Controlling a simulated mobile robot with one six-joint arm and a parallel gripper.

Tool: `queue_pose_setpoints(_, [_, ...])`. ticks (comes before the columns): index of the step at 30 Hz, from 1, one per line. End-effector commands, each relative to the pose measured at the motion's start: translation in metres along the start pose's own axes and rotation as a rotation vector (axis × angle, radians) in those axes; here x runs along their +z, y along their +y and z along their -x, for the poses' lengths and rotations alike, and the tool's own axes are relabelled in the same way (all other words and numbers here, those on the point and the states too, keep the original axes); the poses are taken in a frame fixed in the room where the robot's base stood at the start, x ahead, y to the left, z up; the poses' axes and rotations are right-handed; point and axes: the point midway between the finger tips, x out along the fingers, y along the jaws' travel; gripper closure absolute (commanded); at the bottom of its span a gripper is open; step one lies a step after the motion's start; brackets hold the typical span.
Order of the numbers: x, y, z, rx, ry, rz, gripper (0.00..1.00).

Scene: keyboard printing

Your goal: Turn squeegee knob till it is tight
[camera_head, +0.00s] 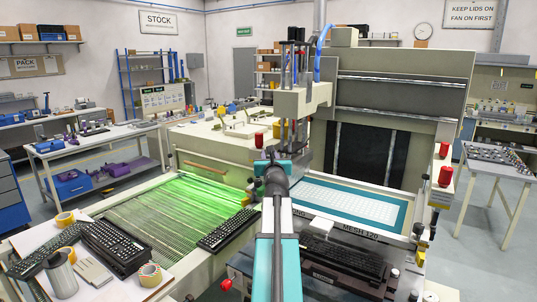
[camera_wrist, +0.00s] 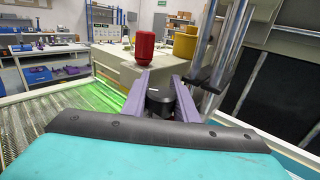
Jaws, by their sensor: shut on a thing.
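In the wrist view my gripper (camera_wrist: 161,88) has its two purple fingers on either side of a short black round knob (camera_wrist: 160,103), which I take to be the squeegee knob. The fingers are shut on it. The knob's lower part is hidden by my wrist's dark edge. In the head view my gripper (camera_head: 284,152) is at the front of the upright squeegee carriage (camera_head: 302,103) of the press. My arm hides the knob there. I cannot tell how tight the knob is.
A red knob (camera_wrist: 145,47) and a yellow block (camera_wrist: 185,42) stand just beyond the fingers. Metal rods rise close on the right. A framed screen (camera_head: 345,205) lies right of my arm. A green-lit conveyor (camera_head: 165,213) and a keyboard (camera_head: 229,229) lie left.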

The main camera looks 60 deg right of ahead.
Motion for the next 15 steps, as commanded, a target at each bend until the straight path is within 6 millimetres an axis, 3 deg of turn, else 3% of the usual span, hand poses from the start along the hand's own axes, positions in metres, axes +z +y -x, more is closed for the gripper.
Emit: queue_pose_setpoints(15, [-0.0020, -0.0006, 0.0011, -0.037, -0.004, 0.003, 0.96])
